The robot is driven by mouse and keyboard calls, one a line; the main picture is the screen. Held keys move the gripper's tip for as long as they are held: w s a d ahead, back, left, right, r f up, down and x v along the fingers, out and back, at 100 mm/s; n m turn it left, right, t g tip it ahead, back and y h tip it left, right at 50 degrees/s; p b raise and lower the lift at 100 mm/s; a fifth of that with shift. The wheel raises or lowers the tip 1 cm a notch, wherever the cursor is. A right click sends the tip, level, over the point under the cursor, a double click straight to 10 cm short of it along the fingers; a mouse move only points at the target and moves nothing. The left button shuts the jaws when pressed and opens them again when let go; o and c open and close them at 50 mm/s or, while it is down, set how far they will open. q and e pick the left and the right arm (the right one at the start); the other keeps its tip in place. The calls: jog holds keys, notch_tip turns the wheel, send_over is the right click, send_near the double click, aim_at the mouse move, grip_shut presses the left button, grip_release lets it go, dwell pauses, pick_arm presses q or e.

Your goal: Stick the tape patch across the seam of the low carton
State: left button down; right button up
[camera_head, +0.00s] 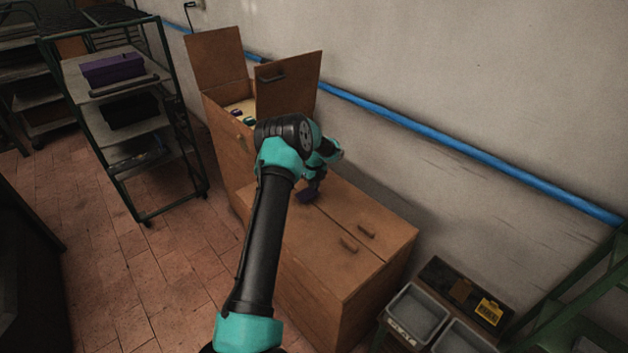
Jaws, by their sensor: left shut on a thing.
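The low carton (285,262) is a brown box with a flat top split into two panels by a seam (335,232). Each panel has a small brown handle near the right end. My left gripper (311,187) points down over the far left part of the carton's top, close to the seam. It is shut on a small dark purple piece, which looks like the tape patch (306,195). My arm hides part of the carton and most of the gripper. Whether the piece touches the top, I cannot tell. My right gripper is out of view.
A taller brown cabinet (223,145) with raised doors stands behind the low carton, with small items inside. A green-framed shelf rack (139,165) holds a purple box (113,69). Grey bins (417,312) stand at the lower right. A blue pipe (430,133) runs along the wall.

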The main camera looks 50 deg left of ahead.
pick_arm(q)
jog(key=shift+f, duration=1)
jog(key=shift+f, duration=0.45)
dwell(1.1)
jog(key=c, duration=0.7)
grip_release()
jog(key=shift+r, duration=0.1)
jog(key=shift+r, duration=3.45)
jog(key=shift+f, duration=0.15)
jog(key=shift+f, duration=2.55)
